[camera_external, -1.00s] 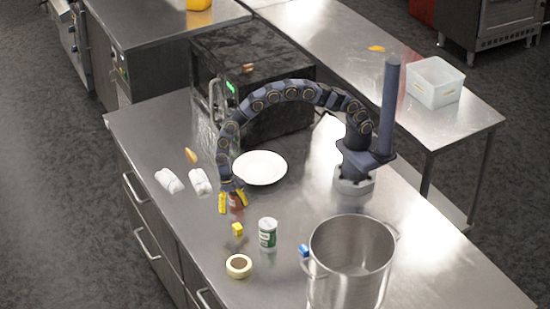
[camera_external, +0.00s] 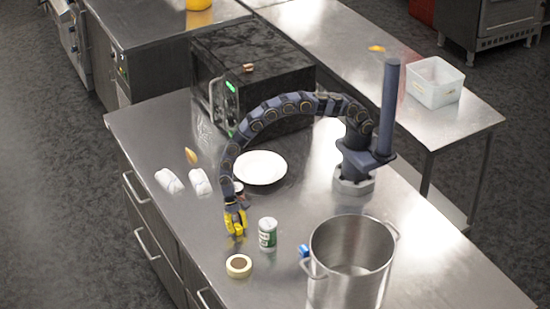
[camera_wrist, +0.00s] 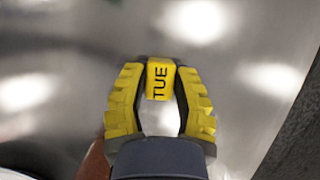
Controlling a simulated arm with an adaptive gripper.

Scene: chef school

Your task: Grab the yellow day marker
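The yellow day marker (camera_wrist: 159,80) is a small yellow block with "TUE" in black on its face. In the wrist view it sits between the tips of my gripper (camera_wrist: 160,82), whose yellow fingers curve in with dark pads against its two sides. In the external view my gripper (camera_external: 236,222) is low over the steel counter, left of the white-and-green jar. There the marker blends with the yellow fingers and cannot be told apart clearly.
The jar (camera_external: 267,235) stands close right of my gripper, and a tape roll (camera_external: 239,266) lies in front. A large pot (camera_external: 351,263) and a blue block (camera_external: 304,251) are farther right. A white plate (camera_external: 260,168) lies behind. Two white items (camera_external: 169,181) (camera_external: 200,182) lie left.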

